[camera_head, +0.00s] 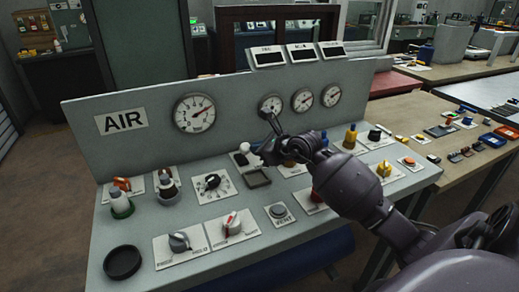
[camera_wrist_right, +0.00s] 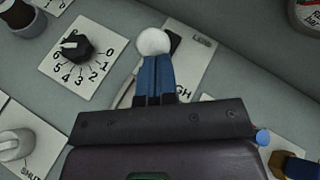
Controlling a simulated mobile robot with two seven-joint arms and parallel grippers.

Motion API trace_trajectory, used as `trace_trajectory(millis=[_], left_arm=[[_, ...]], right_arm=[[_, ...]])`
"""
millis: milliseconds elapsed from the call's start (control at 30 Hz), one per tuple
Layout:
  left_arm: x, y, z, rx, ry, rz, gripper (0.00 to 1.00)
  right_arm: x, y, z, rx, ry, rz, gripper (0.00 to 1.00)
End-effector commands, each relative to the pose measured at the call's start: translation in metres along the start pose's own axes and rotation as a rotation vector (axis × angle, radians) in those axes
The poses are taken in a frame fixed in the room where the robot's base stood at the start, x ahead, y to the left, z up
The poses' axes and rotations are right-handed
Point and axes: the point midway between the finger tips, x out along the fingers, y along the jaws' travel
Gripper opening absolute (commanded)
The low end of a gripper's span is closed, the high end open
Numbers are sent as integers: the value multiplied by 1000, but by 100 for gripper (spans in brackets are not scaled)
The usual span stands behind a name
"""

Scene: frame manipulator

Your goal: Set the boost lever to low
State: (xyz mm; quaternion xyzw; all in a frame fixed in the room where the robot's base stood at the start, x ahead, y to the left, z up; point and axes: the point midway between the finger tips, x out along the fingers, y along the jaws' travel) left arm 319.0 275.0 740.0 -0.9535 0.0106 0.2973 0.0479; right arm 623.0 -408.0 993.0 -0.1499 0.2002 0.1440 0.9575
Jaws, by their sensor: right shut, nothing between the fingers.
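The boost lever's white ball knob (camera_head: 244,147) stands on the sloped grey panel, left of my right gripper. In the right wrist view the knob (camera_wrist_right: 153,42) is just beyond the tips of my right gripper (camera_wrist_right: 156,60). Its blue fingers are shut together with nothing between them. The tips look to touch or nearly touch the knob. The lever's pale plate (camera_wrist_right: 197,57) has LOW at its upper end and a partly covered HIGH lower down. A dark slot shows behind the knob near the LOW end. The fingers hide the lever's stem. My left gripper is not in view.
A numbered black dial (camera_wrist_right: 78,47) is close left of the lever. On the panel are a black cup (camera_head: 122,262), a grey knob (camera_head: 179,242), a red-white knob (camera_head: 231,222) and a VENT button (camera_head: 278,211). Gauges (camera_head: 195,112) line the upright back panel.

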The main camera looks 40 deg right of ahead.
Motion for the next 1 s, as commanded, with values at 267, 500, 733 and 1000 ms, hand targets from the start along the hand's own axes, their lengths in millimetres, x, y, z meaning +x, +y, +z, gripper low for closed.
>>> trace_trajectory(millis=[267, 500, 733, 1000], left_arm=[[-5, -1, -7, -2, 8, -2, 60], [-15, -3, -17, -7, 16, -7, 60], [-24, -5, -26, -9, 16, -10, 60], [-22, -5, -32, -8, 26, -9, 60]], right_arm=[[1, -5, 7, 19, 39, 19, 0], [4, -13, 20, 63, 126, 63, 0], [16, -26, 32, 141, 280, 139, 0], [32, -37, 38, 224, 441, 221, 0]])
